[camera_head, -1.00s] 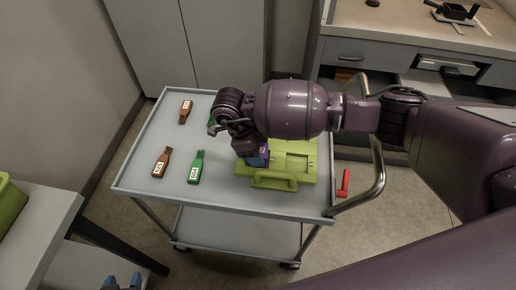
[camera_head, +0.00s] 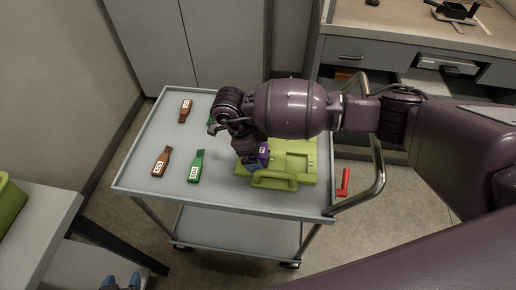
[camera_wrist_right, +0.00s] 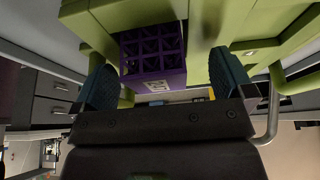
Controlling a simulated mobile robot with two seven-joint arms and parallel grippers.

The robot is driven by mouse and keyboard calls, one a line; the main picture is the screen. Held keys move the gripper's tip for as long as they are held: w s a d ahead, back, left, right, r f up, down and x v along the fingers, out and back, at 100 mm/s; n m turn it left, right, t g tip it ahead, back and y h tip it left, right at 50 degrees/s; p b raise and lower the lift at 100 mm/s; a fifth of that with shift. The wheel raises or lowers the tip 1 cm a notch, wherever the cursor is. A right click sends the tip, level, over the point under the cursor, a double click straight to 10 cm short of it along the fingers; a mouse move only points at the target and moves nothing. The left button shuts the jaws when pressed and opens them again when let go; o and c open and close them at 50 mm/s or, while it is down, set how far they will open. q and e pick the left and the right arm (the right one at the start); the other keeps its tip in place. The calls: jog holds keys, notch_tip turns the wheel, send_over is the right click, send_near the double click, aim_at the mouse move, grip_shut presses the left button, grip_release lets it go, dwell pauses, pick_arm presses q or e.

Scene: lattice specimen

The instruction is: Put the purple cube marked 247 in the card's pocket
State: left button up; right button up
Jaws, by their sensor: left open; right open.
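The purple lattice cube (camera_head: 264,152) is at the left part of the green card (camera_head: 309,178) on the cart, partly hidden by my right gripper (camera_head: 256,164). In the right wrist view the cube (camera_wrist_right: 152,52) sits between the two spread teal fingers of my right gripper (camera_wrist_right: 163,84), with gaps on both sides. Its white label (camera_wrist_right: 156,86) is too small to read surely. The green card (camera_wrist_right: 205,20) is against the cube; whether the cube sits in a pocket I cannot tell. My left gripper (camera_head: 121,284) is open at the bottom edge, away from the cart.
Brown tags (camera_head: 162,162) and a green tag (camera_head: 195,168) lie on the grey cart (camera_head: 140,185), left of the card. A red-handled thing (camera_head: 344,183) is beyond its right edge. A grey table (camera_head: 35,225) stands at left, a desk (camera_head: 420,35) at back right.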

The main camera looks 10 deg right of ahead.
pick_arm(q)
jog(key=shift+d, duration=0.1)
pick_arm(e)
jog(key=shift+r, duration=0.1)
jog(key=shift+a+r, duration=0.1)
jog(key=shift+r, duration=0.1)
jog(key=shift+p+v, duration=0.85)
jog(key=shift+v, duration=1.4)
pick_arm(q)
jog(key=r, duration=0.1)
jog(key=w+r, duration=0.1)
jog(key=shift+r+t, duration=0.3)
jog(key=shift+r, duration=0.05)
jog(key=shift+f, duration=0.1)
jog(key=shift+s+a+f+p, duration=0.1)
jog(key=shift+s+a+p, duration=0.1)
jog(key=shift+s+p, duration=0.2)
pick_arm(e)
jog(key=v, duration=1)
jog(key=shift+a+r, duration=0.15)
jog(key=shift+r, duration=0.15)
jog(key=shift+f, duration=0.1)
